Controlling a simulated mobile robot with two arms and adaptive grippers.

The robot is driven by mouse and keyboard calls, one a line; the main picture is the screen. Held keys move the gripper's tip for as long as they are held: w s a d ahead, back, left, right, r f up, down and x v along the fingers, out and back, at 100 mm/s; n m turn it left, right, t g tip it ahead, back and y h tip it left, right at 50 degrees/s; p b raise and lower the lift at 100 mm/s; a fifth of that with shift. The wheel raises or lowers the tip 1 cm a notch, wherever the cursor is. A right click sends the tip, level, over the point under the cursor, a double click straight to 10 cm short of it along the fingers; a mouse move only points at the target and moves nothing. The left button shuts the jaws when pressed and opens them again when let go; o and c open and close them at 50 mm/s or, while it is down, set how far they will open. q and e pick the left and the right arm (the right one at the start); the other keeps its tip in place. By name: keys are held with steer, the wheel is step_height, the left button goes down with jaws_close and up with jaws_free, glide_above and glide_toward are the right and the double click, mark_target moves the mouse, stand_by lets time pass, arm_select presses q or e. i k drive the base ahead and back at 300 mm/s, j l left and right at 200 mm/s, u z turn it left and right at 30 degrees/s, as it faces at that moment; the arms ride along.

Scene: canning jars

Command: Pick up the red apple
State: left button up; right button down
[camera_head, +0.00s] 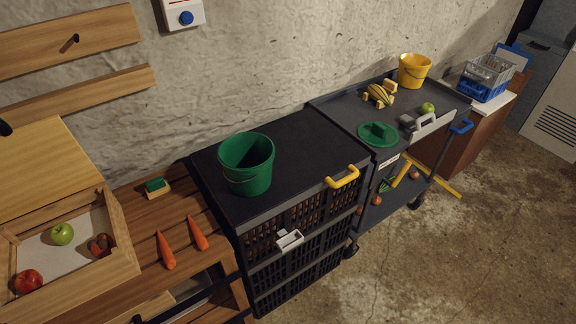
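A red apple (29,281) lies in the near left corner of a shallow wooden box (122,262) with a pale bottom, at the left of the picture. A green apple (62,234) and a dark reddish-brown item (100,245) lie apart from it in the same box. Neither of my grippers shows in the head view.
Two carrots (166,250) and a green-and-yellow sponge (156,187) lie on the wooden bench right of the box. A green bucket (246,164) stands on a black crate unit. A grey cart (340,110) holds a yellow bucket (413,71). Concrete floor (480,245) is open at right.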

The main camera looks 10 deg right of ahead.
mark_target(100, 247)
steer(key=u, duration=1.15)
